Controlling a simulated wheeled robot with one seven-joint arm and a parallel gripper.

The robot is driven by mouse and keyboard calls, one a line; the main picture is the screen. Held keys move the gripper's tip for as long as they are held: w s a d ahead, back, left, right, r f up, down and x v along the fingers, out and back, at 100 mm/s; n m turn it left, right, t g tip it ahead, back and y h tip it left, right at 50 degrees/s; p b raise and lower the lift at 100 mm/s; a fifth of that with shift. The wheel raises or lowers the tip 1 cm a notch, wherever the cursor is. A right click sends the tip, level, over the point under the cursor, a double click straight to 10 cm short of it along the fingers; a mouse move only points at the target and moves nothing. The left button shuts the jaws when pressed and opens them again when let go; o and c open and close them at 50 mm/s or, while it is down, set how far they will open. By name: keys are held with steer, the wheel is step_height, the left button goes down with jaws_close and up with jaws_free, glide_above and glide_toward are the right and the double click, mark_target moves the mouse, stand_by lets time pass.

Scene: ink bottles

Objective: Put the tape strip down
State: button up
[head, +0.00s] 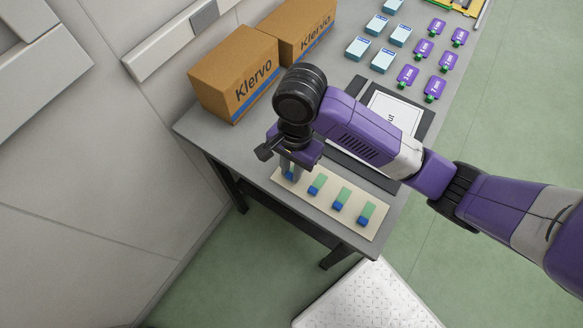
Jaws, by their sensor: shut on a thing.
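A cream board (282,184) lies along the near edge of the grey table. On it, three green tape strips with blue ends lie in a row: a left one (319,182), a middle one (342,198) and a right one (367,212). My gripper (291,168) points down over the board's left end and is shut on another tape strip (290,176). Only its blue end shows clearly; the fingers hide the rest. I cannot tell whether this strip touches the board.
Two brown Klervo boxes (238,76) stand behind and left of my gripper. A dark-framed white sheet (398,108) lies to the right, partly behind my arm. A white quilted block (365,298) is below the table.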

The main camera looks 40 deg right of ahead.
steer(key=shift+f, duration=0.3)
steer(key=o, duration=0.8)
steer(key=shift+o, duration=0.2)
